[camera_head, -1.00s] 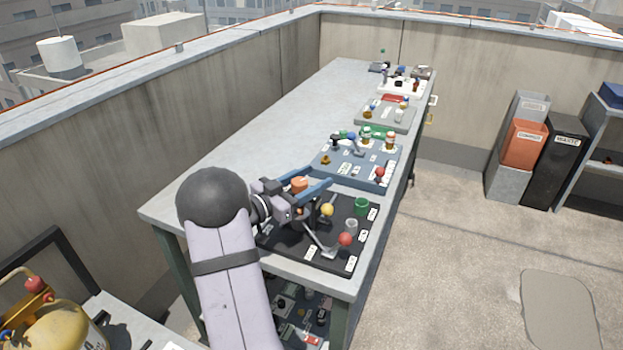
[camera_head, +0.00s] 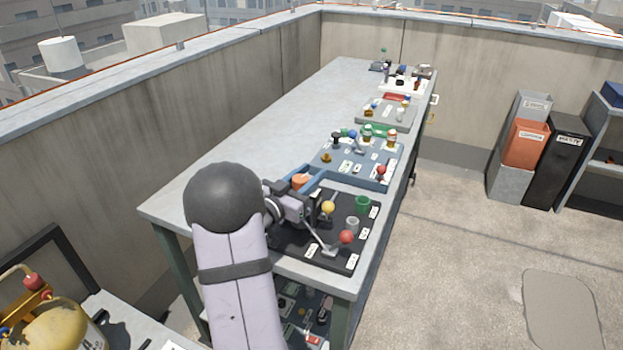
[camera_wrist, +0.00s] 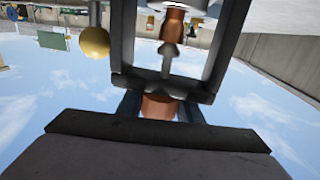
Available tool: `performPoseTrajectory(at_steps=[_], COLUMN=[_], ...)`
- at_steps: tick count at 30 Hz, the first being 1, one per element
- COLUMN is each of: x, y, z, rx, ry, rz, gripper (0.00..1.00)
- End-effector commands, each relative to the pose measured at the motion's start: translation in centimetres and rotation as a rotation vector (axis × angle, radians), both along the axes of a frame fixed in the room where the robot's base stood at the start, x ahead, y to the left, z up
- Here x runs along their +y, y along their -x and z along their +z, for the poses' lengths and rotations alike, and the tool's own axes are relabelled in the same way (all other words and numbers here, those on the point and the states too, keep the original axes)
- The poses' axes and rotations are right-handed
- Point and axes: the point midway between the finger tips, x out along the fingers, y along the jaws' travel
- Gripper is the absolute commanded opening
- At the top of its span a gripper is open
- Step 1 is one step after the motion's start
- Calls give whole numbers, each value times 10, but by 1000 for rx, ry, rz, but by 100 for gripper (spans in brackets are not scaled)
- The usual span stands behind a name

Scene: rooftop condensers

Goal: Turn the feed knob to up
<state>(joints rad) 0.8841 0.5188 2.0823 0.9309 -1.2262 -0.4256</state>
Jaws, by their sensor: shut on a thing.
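An orange knob (camera_head: 299,181) stands at the far left part of the black panel (camera_head: 288,246) on the bench. My gripper (camera_head: 316,180) is at this knob, with its blue fingers closed in on it. In the wrist view an orange-brown piece (camera_wrist: 158,107) shows between the fingers, partly hidden by a dark crossbar. The view is too coarse to read the knob's label or its pointer. I cannot tell which way it is set.
Close by on the black panel are a yellow ball (camera_head: 328,207), a red ball (camera_head: 346,237) on a lever, a green cup (camera_head: 362,204) and a clear cup (camera_head: 352,224). A blue-grey panel (camera_head: 374,181) lies just beyond. The bench's left side is bare.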

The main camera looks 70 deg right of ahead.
Motion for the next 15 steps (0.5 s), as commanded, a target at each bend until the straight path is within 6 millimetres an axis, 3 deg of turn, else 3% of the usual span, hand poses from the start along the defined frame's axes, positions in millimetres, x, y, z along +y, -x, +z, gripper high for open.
performPoseTrajectory(at_steps=[15], x=[0], y=[-12], z=[-4], rx=[0], ry=[1], rz=[405], gripper=[10])
